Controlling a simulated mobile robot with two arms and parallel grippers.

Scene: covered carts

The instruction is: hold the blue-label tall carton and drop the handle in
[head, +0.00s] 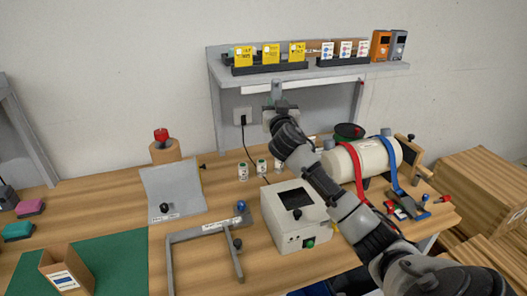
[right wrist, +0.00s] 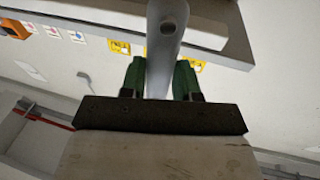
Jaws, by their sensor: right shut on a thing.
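The tall carton (head: 82,262) is brown and open at the top, with a blue-and-white label on its front. It stands on the green mat at the lower left of the head view, its bottom cut off by the frame. My right gripper (head: 279,104) is raised in front of the wall shelf, far to the right of the carton. Its green fingers (right wrist: 160,78) are shut on a grey rod-like handle (right wrist: 167,35) in the right wrist view. The handle (head: 277,88) sticks up above the gripper in the head view. My left gripper is not in view.
A grey-white box device (head: 283,230), a grey bracket frame (head: 196,233) and a tilted grey panel (head: 173,187) stand mid-table. A white cylinder with red and blue straps (head: 345,165) lies at right. The green mat (head: 120,262) has bare room beside the carton.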

